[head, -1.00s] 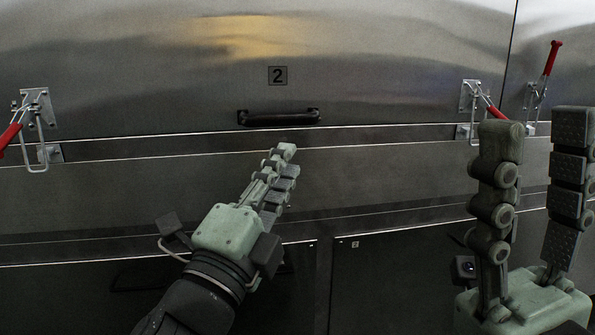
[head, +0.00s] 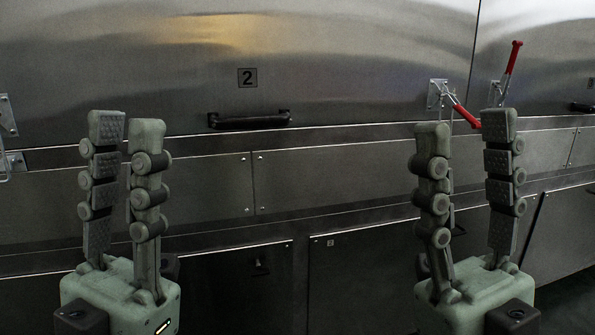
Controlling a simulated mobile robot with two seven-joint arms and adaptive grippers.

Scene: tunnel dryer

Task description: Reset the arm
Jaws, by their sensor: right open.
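My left gripper (head: 126,128) stands upright at the left of the head view. Its jointed grey fingers point up from a pale green palm. A narrow gap shows between the fingers, so it looks open, and nothing is between them. My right gripper (head: 465,130) stands upright at the right, open and empty, with a wide gap between its fingers. Both grippers appear in front of the steel dryer wall, and neither is seen holding any part of it. The fingers hide parts of the wall behind them.
A metal clamp (head: 8,115) is cut off at the left edge.

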